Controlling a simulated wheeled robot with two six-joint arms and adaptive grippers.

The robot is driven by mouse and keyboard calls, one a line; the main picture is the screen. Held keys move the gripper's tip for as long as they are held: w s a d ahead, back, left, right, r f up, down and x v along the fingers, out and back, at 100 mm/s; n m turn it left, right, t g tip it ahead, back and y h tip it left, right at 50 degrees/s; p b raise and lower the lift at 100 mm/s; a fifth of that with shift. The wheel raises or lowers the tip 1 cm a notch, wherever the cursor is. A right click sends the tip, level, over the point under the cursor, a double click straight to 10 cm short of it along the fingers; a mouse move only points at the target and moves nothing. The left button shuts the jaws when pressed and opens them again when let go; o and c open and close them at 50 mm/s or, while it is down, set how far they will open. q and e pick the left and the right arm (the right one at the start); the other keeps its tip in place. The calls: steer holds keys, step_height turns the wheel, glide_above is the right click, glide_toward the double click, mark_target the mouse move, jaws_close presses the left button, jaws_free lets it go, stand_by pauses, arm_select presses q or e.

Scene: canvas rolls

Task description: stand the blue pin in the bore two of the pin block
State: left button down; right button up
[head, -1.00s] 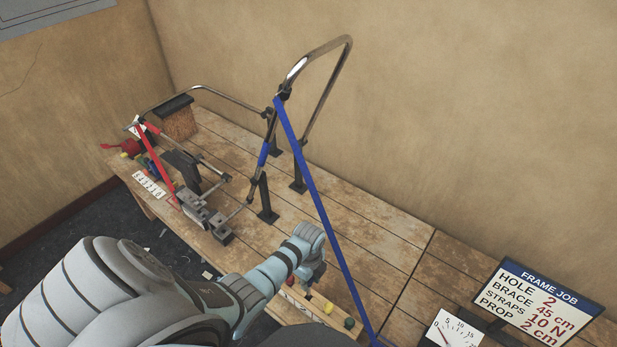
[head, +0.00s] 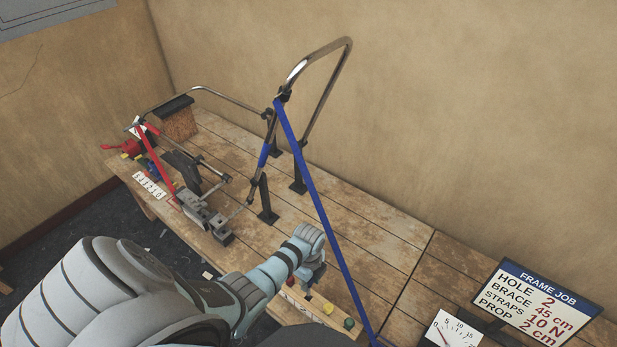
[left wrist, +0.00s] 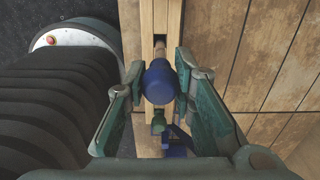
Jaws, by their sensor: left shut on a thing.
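The blue pin (left wrist: 159,82) is between the two fingers of my left gripper (left wrist: 160,92) in the left wrist view, with its round blue head toward the camera. My left gripper is shut on it. The same gripper (head: 313,277) is over the wooden rack near the front table edge in the head view, where the pin is mostly hidden. Whether the pin's far end is clear of the rack I cannot tell. A grey metal block (head: 194,208), likely the pin block, stands further left on the table; its bores are too small to tell apart.
A long blue strap (head: 322,208) slants down from the bent metal frame (head: 345,75), close to my gripper. A dial card (head: 452,331) and job sign (head: 540,308) stand at right.

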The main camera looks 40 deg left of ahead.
mark_target(308, 296)
arm_select(q)
steer(key=shift+f+b, duration=4.15)
steer(key=shift+f, duration=0.85)
steer(key=c, duration=1.3)
jaws_free()
steer(key=shift+r, duration=0.1)
step_height(308, 296, up, 12)
